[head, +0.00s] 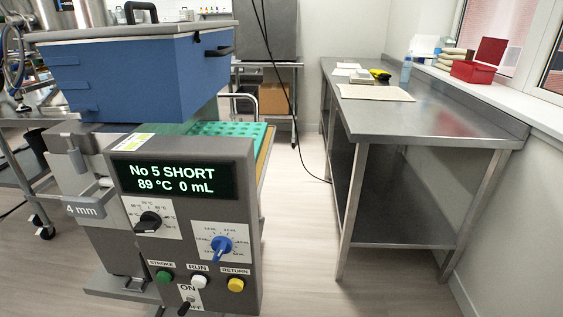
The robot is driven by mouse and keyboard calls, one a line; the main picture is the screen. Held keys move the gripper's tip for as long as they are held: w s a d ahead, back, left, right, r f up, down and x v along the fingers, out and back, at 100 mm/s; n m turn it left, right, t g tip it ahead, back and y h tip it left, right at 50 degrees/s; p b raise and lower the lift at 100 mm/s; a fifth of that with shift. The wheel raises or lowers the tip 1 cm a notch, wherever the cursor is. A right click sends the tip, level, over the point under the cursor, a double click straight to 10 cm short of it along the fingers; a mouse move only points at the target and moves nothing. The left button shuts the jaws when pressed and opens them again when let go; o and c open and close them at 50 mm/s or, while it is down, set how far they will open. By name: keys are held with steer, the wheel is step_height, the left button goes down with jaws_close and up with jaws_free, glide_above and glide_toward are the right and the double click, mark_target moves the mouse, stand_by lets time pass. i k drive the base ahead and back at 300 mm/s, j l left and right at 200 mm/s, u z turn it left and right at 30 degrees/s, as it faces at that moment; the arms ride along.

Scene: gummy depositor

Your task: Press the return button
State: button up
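The return button is a round yellow button (236,285) under a "RETURN" label, at the lower right of the grey control panel (247,210) in the head view. To its left are a white run button (199,282) and a green stroke button (164,277). The panel's screen (172,179) reads "No 5 SHORT, 89 °C 0 mL". A black knob (149,221) and a blue knob (221,246) sit between the screen and the buttons. A toggle switch (187,304) is below them. My gripper is not in view.
A blue hopper box (130,75) stands above the panel, with a green mould tray (230,129) behind. A steel table (430,130) stands along the right wall. The floor (300,240) between panel and table is clear. A black cable hangs behind.

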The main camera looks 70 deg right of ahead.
mark_target(235, 284)
steer(key=z, duration=0.95)
steer(key=i+z, duration=0.1)
steer(key=z, duration=0.35)
steer(key=l+z, duration=0.1)
steer(key=z, duration=0.4)
steer(key=i+z, duration=0.1)
steer(key=z, duration=0.35)
steer(key=k+j+u, duration=0.15)
steer(key=j+u, duration=0.2)
steer(key=j, duration=0.15)
steer(key=j+u, duration=0.35)
steer(key=j, duration=0.2)
steer(key=k, duration=0.05)
